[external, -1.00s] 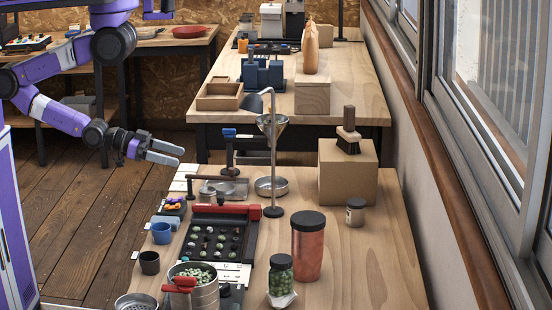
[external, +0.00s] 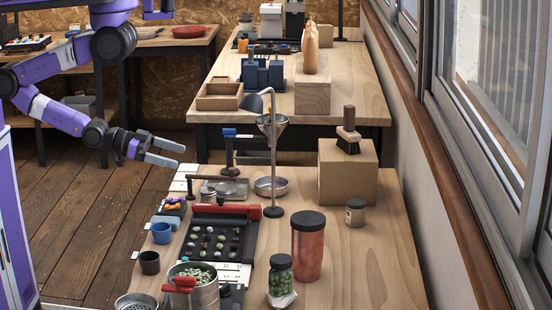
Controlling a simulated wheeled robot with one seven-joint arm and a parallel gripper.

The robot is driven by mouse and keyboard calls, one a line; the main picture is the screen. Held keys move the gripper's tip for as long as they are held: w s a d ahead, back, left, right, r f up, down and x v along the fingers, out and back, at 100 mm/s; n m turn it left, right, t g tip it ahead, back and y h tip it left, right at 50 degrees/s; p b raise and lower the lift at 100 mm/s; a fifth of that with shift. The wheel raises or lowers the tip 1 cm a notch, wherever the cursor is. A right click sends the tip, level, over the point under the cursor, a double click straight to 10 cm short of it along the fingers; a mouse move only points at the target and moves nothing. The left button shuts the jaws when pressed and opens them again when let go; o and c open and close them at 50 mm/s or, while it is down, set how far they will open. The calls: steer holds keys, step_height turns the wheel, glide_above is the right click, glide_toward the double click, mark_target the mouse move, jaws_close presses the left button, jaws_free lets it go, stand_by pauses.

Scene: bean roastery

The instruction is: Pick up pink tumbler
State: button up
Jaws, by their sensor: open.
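The pink tumbler (external: 308,250) stands upright on the near wooden table. It is a tall reddish-pink cylinder with a dark lid, right of the black bean tray. My gripper (external: 181,154) is open and empty. It is held in the air left of the near table's far end, well to the left of the tumbler and apart from everything.
Just left of the tumbler stands a green-filled jar (external: 281,277). Behind it are a small jar (external: 355,212), a cardboard box (external: 347,180) with a brush (external: 348,133), and a tall lamp (external: 273,170). A black tray (external: 247,238) lies between. The table's right side is clear.

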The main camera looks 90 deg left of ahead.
step_height(320, 180, up, 7)
steer(key=w+m+p, duration=0.1)
steer(key=p, duration=0.6)
steer(key=n+g+h+b, duration=0.65)
steer(key=n+h, duration=0.85)
steer(key=n, duration=1.1)
glide_toward(316, 241)
steer(key=d+t+b, duration=0.1)
steer(key=shift+m, duration=0.3)
steer(key=x, duration=0.8)
steer(key=shift+f, duration=0.3)
steer(key=shift+a, duration=0.1)
